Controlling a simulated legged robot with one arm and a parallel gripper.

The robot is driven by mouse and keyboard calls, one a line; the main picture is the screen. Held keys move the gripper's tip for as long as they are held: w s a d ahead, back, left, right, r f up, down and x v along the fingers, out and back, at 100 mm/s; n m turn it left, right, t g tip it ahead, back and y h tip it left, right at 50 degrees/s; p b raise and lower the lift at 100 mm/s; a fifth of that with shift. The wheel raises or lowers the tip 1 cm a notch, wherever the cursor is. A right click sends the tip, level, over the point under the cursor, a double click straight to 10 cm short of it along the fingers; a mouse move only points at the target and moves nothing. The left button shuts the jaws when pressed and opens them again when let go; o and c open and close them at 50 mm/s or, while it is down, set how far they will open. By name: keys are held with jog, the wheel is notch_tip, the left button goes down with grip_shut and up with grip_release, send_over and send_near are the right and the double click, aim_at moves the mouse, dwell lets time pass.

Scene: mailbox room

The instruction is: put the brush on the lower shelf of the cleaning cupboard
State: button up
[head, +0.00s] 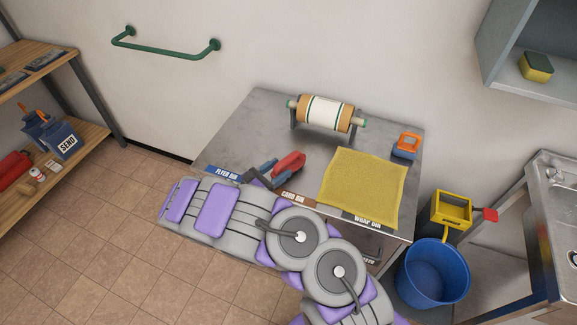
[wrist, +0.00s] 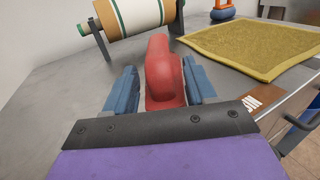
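A blue block with an orange loop handle (head: 406,145), which looks like the brush, stands at the back right corner of the grey metal table. Part of it shows at the top of the wrist view (wrist: 223,9). The grey cupboard (head: 500,62) hangs on the wall at the upper right; a yellow and green sponge (head: 536,66) sits on its visible shelf. My gripper (wrist: 161,82) is low over the table's left middle, its blue fingers on either side of a red rounded object (wrist: 165,72). The fingers look open, with a narrow gap at the left one. The red object's underside is hidden.
A yellow cloth (head: 362,186) lies on the table right of my gripper. A paper roll on a stand (head: 326,113) is behind it. A blue bucket (head: 433,275), a yellow holder (head: 452,209) and a sink (head: 560,195) are at the right. Wooden shelves (head: 75,140) stand at the left.

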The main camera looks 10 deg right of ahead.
grip_shut()
dwell(0.4)
